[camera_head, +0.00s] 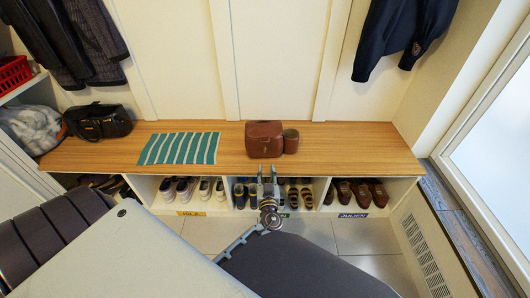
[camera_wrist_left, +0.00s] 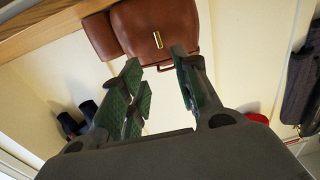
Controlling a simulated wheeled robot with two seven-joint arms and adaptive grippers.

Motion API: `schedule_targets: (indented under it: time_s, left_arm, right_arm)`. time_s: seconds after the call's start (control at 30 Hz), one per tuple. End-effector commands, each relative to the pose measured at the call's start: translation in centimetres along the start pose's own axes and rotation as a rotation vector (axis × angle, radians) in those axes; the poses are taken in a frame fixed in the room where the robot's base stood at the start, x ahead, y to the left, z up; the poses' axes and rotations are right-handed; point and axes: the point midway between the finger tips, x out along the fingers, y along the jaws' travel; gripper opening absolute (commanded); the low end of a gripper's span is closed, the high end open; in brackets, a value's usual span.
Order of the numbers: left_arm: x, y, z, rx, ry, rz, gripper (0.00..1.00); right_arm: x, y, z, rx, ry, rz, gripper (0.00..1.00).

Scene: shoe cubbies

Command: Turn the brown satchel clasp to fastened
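The brown satchel (camera_head: 263,140) stands on the wooden bench near its middle. In the left wrist view the satchel (camera_wrist_left: 178,20) appears upside down, and its clasp (camera_wrist_left: 158,40) is a small brass bar on the front face, nearly upright in the picture and slightly tilted. My left gripper (camera_head: 267,175) is in front of the satchel, at the bench's front edge. In the left wrist view the left gripper's fingers (camera_wrist_left: 156,60) are spread apart with nothing between them, and the clasp lies beyond the gap, apparently untouched. My right gripper is not in view.
A small brown container (camera_head: 291,141) stands close to the satchel's right side. A green striped mat (camera_head: 180,148) lies on the bench (camera_head: 350,145) to the left, and a black bag (camera_head: 98,121) sits farther left. Cubbies with shoes are below. The bench's right end is clear.

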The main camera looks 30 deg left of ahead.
Motion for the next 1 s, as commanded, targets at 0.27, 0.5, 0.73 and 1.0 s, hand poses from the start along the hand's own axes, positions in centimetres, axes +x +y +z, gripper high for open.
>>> schedule_targets:
  time_s: [0.27,0.5,0.73,1.0]
  left_arm:
    - [3.0,0.0,-0.1,-0.001,0.002,-0.002,0.31]
    - [5.7,0.0,0.0,0.0,0.001,-0.002,0.31]
    - [8.2,0.0,-0.1,-0.001,0.002,-0.002,0.31]
    - [10.9,0.0,-0.1,0.0,0.002,-0.002,0.31]
  right_arm:
    - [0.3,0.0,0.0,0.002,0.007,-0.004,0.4]
    - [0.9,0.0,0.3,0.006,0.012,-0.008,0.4]
    - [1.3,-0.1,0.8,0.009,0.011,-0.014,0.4]
    - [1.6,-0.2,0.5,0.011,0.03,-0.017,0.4]
